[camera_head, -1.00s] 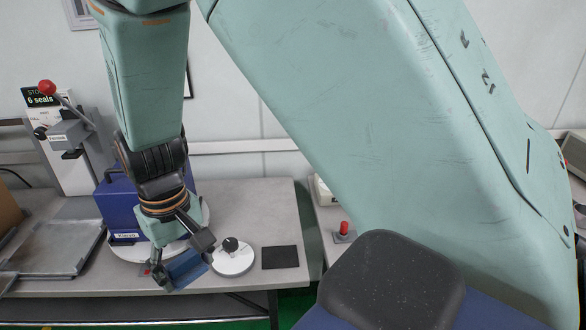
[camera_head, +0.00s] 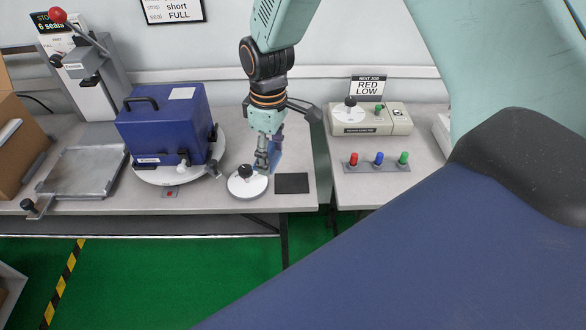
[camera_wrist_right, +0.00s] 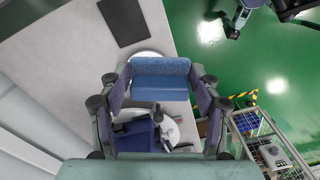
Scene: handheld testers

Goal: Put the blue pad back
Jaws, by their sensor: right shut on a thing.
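My right gripper (camera_head: 270,160) is shut on the blue pad (camera_head: 277,154), above the grey bench. In the right wrist view the blue pad (camera_wrist_right: 160,78) spans between both fingers of the right gripper (camera_wrist_right: 160,88). Below it in the head view are a white disc with a black knob (camera_head: 241,188), to the left, and a flat black square mat (camera_head: 292,184), to the right. The mat is bare and also shows in the right wrist view (camera_wrist_right: 123,20). My left gripper is not seen in the head view.
A blue machine (camera_head: 165,125) stands left of the gripper on a white round base. A metal tray (camera_head: 85,172) and lever press (camera_head: 88,75) are further left. Across a gap, the right bench holds a cream tester (camera_head: 369,120) and a strip of red, blue and green knobs (camera_head: 377,166).

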